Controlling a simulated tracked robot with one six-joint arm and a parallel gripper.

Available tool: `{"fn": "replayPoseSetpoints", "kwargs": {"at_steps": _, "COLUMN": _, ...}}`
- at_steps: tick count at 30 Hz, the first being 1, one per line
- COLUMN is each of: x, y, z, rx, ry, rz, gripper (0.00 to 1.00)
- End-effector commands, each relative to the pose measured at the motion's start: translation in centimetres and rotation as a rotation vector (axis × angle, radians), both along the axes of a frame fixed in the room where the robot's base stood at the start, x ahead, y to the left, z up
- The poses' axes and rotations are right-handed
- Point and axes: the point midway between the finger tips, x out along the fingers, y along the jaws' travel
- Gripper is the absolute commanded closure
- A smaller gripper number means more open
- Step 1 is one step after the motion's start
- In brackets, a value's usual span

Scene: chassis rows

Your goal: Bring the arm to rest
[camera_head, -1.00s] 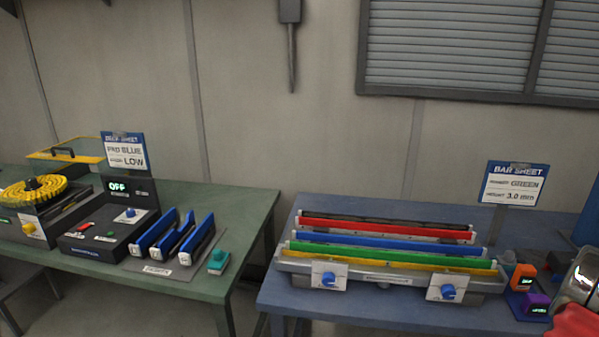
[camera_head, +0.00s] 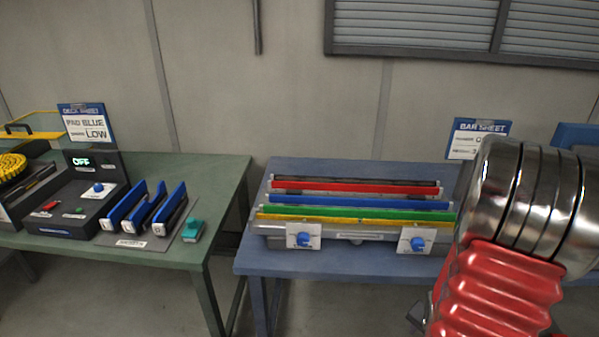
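My arm (camera_head: 513,225), with ridged red sleeving and polished metal rings, fills the lower right of the head view. It stands in front of the right end of the blue table. I cannot make out my gripper's fingers. A small dark piece shows beside the red sleeving at the bottom edge, too little to identify.
The blue table (camera_head: 262,262) bears a grey fixture with red, blue, green and yellow bars (camera_head: 350,213). A bar sheet sign (camera_head: 466,140) is partly covered by my arm. The green table (camera_head: 222,170) at left holds a control box reading OFF (camera_head: 85,160), blue pads (camera_head: 145,205) and a teal block (camera_head: 193,230). Floor shows between the tables.

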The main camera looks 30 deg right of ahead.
Motion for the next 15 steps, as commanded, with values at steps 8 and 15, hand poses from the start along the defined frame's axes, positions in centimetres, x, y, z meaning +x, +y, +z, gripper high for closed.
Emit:
{"fn": "replayPoseSetpoints", "kwargs": {"at_steps": 8, "x": 1.8, "y": 4.6, "z": 5.4, "rx": 0.015, "ry": 0.150, "rz": 0.263, "gripper": 0.49}}
{"fn": "replayPoseSetpoints", "kwargs": {"at_steps": 15, "x": 3.2, "y": 9.5, "z": 10.0, "rx": 0.034, "ry": 0.225, "rz": 0.477, "gripper": 0.49}}
